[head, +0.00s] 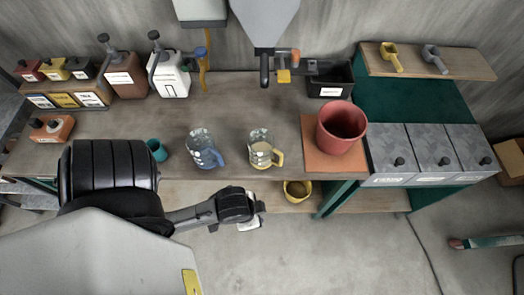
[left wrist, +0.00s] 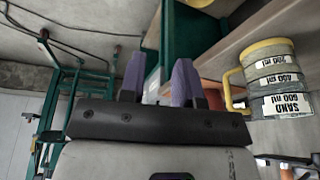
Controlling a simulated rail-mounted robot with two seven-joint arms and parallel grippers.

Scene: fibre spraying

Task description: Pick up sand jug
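The sand jug (head: 259,154) is a clear measuring jug with a yellow handle, upright near the front edge of the wooden table. In the left wrist view the jug (left wrist: 277,80) is at the right, with a "SAND" label and its yellow handle facing my fingers. My left gripper (head: 252,209) is in front of the table edge, just below the jug in the picture. In the left wrist view the two purple fingers (left wrist: 158,75) are apart with nothing between them, and the jug is beside them, not between them. My right gripper is not in view.
A blue-handled jug (head: 204,150) stands left of the sand jug, with a teal cup (head: 157,150) farther left. A red bucket (head: 341,126) stands on an orange mat to the right. A yellow bucket (head: 298,191) is under the table edge. A hopper (head: 264,22) hangs above the back.

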